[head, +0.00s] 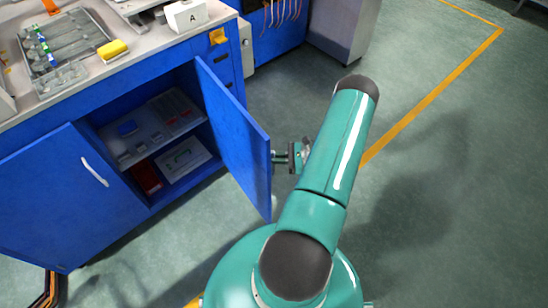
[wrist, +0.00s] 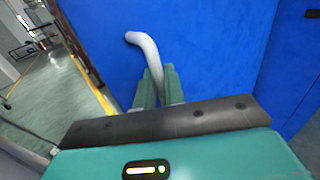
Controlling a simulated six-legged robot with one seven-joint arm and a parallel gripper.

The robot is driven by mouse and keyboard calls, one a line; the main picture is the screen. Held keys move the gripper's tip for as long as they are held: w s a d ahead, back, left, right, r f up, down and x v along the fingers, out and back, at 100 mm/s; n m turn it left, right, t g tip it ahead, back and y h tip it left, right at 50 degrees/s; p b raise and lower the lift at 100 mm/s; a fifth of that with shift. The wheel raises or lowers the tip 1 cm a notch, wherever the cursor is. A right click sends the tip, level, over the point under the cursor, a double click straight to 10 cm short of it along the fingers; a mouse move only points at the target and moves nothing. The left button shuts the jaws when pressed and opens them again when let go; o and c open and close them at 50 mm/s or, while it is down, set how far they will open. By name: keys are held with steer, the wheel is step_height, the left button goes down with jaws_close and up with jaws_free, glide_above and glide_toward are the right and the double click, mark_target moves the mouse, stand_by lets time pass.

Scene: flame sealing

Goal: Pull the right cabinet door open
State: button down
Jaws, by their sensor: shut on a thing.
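The right cabinet door (head: 236,137) is blue and stands swung open, away from the cabinet front. My gripper (head: 278,158) is at its outer face, partly hidden by my teal arm in the head view. In the wrist view, my gripper's two green fingers (wrist: 158,88) are shut on the white curved door handle (wrist: 143,45). The handle's upper end shows above the fingers, against the blue door (wrist: 205,45). The left cabinet door (head: 72,200), with its own white handle (head: 95,172), is also open.
The open blue cabinet shows shelves with boxes and a red item (head: 146,178) inside. The green floor (head: 440,180) at the right is clear.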

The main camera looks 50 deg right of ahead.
steer(key=shift+w+r, duration=0.15)
steer(key=shift+w, duration=0.05)
steer(key=c, duration=1.6)
jaws_free()
steer(key=shift+c, duration=0.2)
steer(key=shift+s, duration=0.1)
steer(key=shift+s+d, duration=0.1)
steer(key=shift+s, duration=0.1)
